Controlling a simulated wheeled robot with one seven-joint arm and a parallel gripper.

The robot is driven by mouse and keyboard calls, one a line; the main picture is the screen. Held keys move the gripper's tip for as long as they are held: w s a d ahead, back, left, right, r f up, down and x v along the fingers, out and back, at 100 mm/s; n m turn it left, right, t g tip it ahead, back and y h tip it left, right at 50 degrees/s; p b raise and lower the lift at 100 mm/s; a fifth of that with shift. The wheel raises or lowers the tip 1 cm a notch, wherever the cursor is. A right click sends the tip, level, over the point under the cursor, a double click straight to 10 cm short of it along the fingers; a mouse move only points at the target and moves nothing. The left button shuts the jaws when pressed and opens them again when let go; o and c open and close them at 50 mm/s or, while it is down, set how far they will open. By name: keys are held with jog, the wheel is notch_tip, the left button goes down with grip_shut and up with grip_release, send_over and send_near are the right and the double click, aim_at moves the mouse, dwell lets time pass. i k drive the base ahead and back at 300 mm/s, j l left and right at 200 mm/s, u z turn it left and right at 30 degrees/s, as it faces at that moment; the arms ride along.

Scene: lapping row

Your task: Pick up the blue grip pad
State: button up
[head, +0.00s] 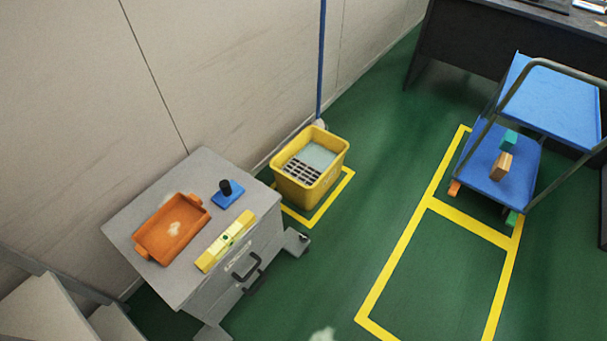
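The blue grip pad (237,196) lies flat on the grey cabinet (190,292) near its back right corner. It is a small blue plate with an upright black knob (225,187) on it. It stands apart from the orange tray and the yellow level beside it. My gripper is not in the head view, so its state and its place relative to the pad do not show.
An orange tray (158,240) and a yellow level (212,257) share the cabinet top. A yellow mop bucket (297,193) stands behind the cabinet, by the wall. A blue two-shelf cart (553,108) holds small blocks at right. Green floor between is mostly clear.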

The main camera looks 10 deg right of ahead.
aim_at(230, 191)
jog(key=i+u, duration=0.15)
jog(key=u, duration=0.3)
jog(key=i+l+u, duration=0.1)
jog(key=u, duration=0.35)
jog(key=i+l+u, duration=0.1)
jog(key=u, duration=0.35)
jog(key=i+l+u, duration=0.1)
jog(key=l, duration=0.25)
jog(key=i+l+u, duration=0.1)
jog(key=l, duration=0.25)
jog(key=i+l+u, duration=0.1)
jog(key=l, duration=0.3)
jog(key=i+l+u, duration=0.1)
jog(key=l, duration=0.3)
jog(key=i+l+u, duration=0.1)
jog(key=l, duration=0.3)
jog(key=i, duration=0.1)
